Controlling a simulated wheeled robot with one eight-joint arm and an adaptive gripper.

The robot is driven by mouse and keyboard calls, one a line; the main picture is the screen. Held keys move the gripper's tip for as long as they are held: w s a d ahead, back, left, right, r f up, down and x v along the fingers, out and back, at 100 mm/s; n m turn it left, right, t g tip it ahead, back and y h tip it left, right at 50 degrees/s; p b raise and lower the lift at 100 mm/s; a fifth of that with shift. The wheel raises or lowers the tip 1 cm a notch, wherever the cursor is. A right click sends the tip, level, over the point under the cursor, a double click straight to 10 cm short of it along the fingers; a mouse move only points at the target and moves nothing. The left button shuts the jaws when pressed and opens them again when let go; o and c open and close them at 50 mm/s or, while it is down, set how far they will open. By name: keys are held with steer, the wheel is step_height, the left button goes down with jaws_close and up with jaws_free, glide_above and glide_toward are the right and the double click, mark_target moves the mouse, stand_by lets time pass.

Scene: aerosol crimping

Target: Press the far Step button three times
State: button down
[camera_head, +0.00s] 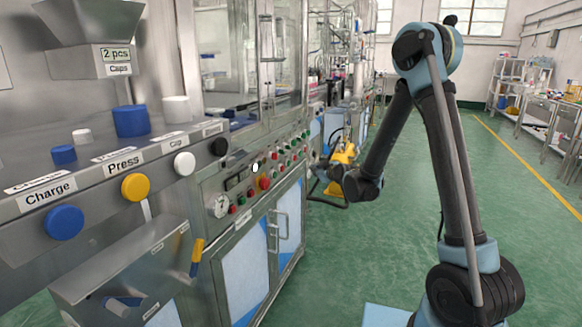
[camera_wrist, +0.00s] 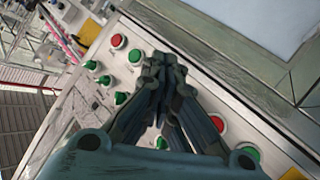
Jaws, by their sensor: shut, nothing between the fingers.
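My gripper (camera_head: 325,167) is at the panel's far end in the head view. In the wrist view my gripper (camera_wrist: 158,68) is shut and empty, its fingertips over the panel. Just left of the tips are a green button (camera_wrist: 134,55) and a red button (camera_wrist: 117,40). I cannot tell whether the tips touch anything. Another red button (camera_wrist: 217,122) lies right of the fingers.
Nearer on the left are a blue Charge button (camera_head: 64,222), a yellow Press button (camera_head: 135,187) and a white Cap button (camera_head: 184,163). Cabinet doors with handles (camera_head: 280,232) stand below the panel. A yellow object (camera_head: 345,153) shows behind my gripper. The green floor at right is clear.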

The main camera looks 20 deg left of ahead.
steer(key=a, duration=0.8)
steer(key=shift+w, duration=0.3)
steer(key=shift+a, duration=0.2)
stand_by(1.1)
steer(key=shift+a, duration=0.25)
steer(key=shift+a, duration=0.4)
stand_by(0.8)
stand_by(0.3)
steer(key=shift+d, duration=0.85)
steer(key=shift+s+d, duration=0.15)
steer(key=shift+d, duration=1.1)
steer(key=shift+s+d, duration=0.1)
steer(key=shift+d, duration=1.15)
